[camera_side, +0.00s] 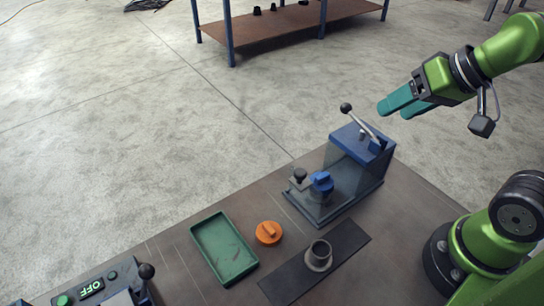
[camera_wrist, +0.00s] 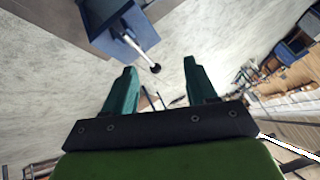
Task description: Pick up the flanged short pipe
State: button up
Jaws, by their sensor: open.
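The flanged short pipe (camera_side: 319,255) is a dark grey cylinder with a wider flange at its base. It stands upright on a black mat (camera_side: 292,277) near the front of the brown table in the side view. My gripper (camera_side: 394,108) has teal fingers and is high above the table's right part, up and to the right of the pipe and well apart from it. In the wrist view my gripper (camera_wrist: 158,85) is open with nothing between its two fingers. The pipe does not show in the wrist view.
A blue lever fixture (camera_side: 362,145) with a clear guard stands behind the pipe, a blue knobbed part (camera_side: 321,182) inside it. An orange cap (camera_side: 269,233) and a green tray (camera_side: 224,247) lie left of the pipe. A control box (camera_side: 92,289) reading OFF sits front left.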

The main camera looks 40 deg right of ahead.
jog(key=shift+o, duration=1.4)
jog(key=m+g+h, duration=0.2)
jog(key=m+g, duration=0.5)
jog(key=m, duration=0.8)
send_over(323, 175)
notch_tip(323, 175, down, 5)
notch_tip(323, 175, down, 16)
jog(key=shift+r, duration=0.1)
